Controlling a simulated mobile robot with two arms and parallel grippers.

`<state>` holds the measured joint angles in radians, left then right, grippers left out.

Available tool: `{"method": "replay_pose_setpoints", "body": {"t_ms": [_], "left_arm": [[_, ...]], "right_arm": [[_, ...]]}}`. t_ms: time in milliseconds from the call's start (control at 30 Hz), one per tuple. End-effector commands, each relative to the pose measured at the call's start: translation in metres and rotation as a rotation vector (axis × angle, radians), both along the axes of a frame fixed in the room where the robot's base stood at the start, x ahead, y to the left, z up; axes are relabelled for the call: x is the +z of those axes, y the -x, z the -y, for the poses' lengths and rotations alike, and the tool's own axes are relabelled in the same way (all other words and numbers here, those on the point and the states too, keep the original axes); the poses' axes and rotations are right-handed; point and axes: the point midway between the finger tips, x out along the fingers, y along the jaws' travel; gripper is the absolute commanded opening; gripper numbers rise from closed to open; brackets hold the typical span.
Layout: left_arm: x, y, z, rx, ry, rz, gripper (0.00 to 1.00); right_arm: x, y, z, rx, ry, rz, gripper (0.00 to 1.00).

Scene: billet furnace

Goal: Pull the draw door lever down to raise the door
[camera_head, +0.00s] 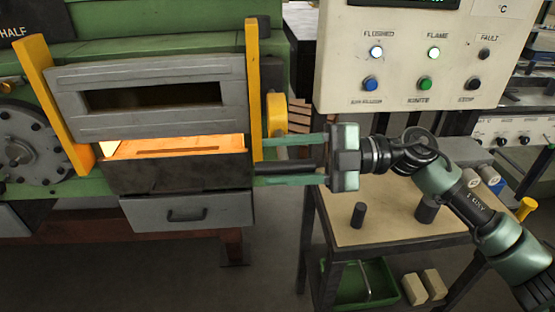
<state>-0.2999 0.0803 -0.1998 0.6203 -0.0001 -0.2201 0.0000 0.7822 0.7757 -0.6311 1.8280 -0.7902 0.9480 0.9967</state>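The grey draw door (146,122) with a dark slot stands between two yellow uprights on the green furnace. Below its lower edge an opening (180,146) glows orange, so the door is partly up. A black bar, apparently the lever's handle (284,168), sticks out to the right of the right upright. My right gripper (262,161) reaches in from the right with its two pale green fingers wide apart. The black bar lies between them, close to the lower finger; I cannot tell if they touch. My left gripper is not in view.
A control panel (420,60) with lit buttons stands above my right arm. A small table (385,215) below the gripper holds dark cylinders, with a green bin (360,283) under it. A yellow part (277,115) is beside the right upright. A drawer (190,213) sits under the opening.

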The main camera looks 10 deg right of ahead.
Motion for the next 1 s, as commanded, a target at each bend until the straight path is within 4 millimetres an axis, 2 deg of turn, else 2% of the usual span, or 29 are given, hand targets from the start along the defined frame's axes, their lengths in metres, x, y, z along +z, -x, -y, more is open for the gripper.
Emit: {"method": "replay_pose_setpoints", "body": {"t_ms": [200, 400, 1000], "left_arm": [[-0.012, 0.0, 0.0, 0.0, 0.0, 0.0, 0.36], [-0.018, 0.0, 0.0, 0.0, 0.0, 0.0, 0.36], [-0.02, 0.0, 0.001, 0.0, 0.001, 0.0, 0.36]], "right_arm": [[-0.003, -0.002, 0.038, -0.008, 0.002, -0.001, 0.43], [-0.002, -0.002, 0.065, -0.006, 0.001, -0.001, 0.43], [-0.001, -0.002, 0.081, -0.005, 0.001, -0.002, 0.43]]}}
